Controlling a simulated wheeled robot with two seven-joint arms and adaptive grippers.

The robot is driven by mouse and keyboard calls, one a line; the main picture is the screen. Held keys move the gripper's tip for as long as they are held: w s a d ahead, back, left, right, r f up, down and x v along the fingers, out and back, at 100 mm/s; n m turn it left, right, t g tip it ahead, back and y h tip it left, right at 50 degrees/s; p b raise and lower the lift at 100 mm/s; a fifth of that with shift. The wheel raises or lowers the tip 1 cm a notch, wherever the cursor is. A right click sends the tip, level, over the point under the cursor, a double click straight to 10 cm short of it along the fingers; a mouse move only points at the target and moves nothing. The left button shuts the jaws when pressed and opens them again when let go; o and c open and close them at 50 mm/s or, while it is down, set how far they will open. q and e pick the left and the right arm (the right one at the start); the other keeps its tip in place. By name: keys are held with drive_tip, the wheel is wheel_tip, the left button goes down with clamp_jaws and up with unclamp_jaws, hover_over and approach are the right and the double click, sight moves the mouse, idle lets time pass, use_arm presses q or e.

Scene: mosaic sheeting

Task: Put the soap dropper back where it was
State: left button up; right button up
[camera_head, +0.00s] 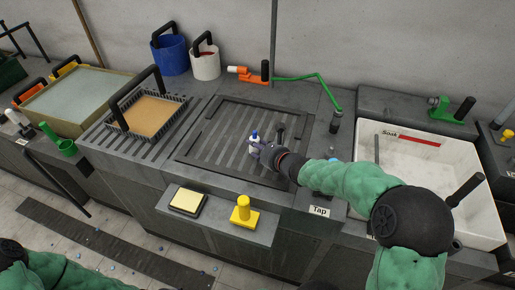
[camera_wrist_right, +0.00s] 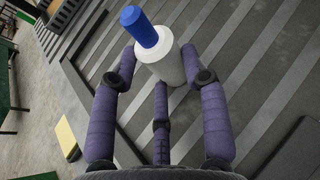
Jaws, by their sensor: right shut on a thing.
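The soap dropper (camera_head: 254,136), a small white bottle with a blue cap, is over the grooved drain board in the middle of the counter. It shows larger in the wrist view (camera_wrist_right: 162,63), with its blue top tilted to the upper left. My right gripper (camera_head: 262,147) is shut on the white body, with purple fingers around it; the fingers also show in the wrist view (camera_wrist_right: 158,68). I cannot tell whether the bottle's base touches the board. My left gripper is out of view; only part of the left arm shows at the bottom left.
The grooved board (camera_head: 215,150) is otherwise clear. A front ledge holds a yellow-topped pad (camera_head: 187,201) and a yellow stamp-like tool (camera_head: 243,213). A white sink (camera_head: 425,155) is at right, a tan framed tray (camera_head: 150,113) at left. Blue (camera_head: 172,54) and white (camera_head: 206,66) buckets stand behind.

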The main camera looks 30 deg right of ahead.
drive_tip(key=shift+f, duration=0.15)
drive_tip(key=o, duration=0.9)
drive_tip(key=shift+r, duration=0.25)
drive_tip(key=p+v, duration=0.3)
drive_tip(key=v, duration=0.7)
drive_tip(key=shift+s+d+r, duration=0.1)
drive_tip(key=shift+r, duration=0.05)
drive_tip(key=shift+p+v, duration=0.3)
drive_tip(key=shift+v, duration=0.55)
